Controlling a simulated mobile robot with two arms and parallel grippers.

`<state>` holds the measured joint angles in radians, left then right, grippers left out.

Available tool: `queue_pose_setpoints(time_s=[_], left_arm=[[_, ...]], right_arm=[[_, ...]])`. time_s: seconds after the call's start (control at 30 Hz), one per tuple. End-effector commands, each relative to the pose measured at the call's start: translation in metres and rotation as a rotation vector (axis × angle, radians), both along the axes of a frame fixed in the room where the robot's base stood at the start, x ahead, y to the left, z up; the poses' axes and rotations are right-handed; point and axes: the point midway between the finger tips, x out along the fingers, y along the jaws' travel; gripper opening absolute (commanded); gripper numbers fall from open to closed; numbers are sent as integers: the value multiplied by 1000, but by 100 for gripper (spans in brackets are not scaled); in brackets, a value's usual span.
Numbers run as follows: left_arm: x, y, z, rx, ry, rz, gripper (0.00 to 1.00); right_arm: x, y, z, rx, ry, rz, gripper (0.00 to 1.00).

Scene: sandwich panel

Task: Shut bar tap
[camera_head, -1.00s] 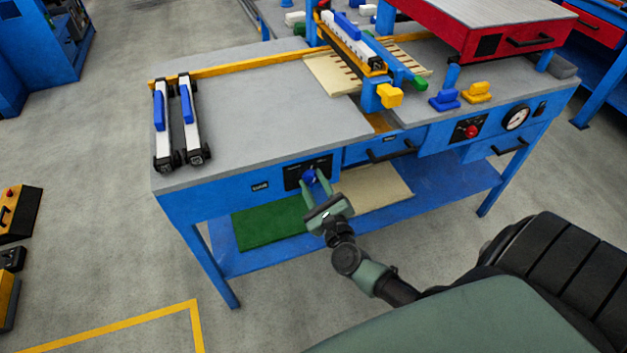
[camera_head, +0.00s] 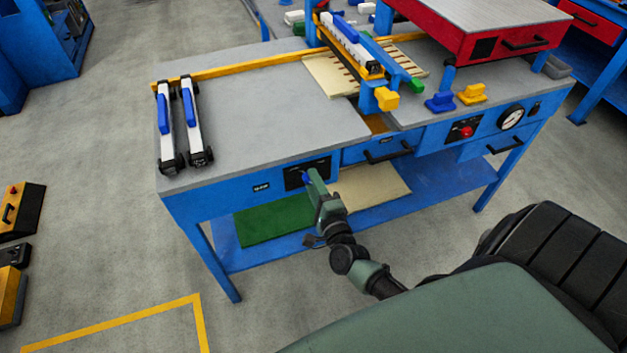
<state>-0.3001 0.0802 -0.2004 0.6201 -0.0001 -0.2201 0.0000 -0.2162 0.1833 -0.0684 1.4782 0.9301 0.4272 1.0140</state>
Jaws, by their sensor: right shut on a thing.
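The bar tap is a small blue knob (camera_head: 306,177) on a black panel (camera_head: 293,181) in the front face of the blue bench. Most of the knob is hidden behind my right gripper (camera_head: 312,179). That gripper is shut on the knob, its fingers seen edge-on, one in front of the other. My right arm reaches up to it from the lower right. My left gripper is not in view.
The grey bench top (camera_head: 255,130) is clear in the middle, with two white bars with blue handles (camera_head: 178,125) at its left end. A drawer handle (camera_head: 390,152), a red button (camera_head: 466,131) and a gauge (camera_head: 511,117) lie to the right. A green board (camera_head: 270,221) rests on the lower shelf.

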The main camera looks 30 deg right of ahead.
Motion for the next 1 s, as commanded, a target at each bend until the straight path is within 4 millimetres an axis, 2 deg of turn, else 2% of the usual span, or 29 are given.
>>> queue_pose_setpoints(time_s=[0.33, 0.87, 0.9, 0.97, 1.0], left_arm=[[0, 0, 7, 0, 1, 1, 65], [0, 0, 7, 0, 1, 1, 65], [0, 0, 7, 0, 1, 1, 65], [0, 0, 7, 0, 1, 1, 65], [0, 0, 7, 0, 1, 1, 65]], right_arm=[[0, 1, 0, -139, 34, 1, 0], [0, 1, 0, -166, 42, 1, 0], [0, 1, 0, -166, 42, 1, 38], [0, 1, 0, -166, 41, 1, 55], [0, 1, 0, -166, 41, 1, 57]])
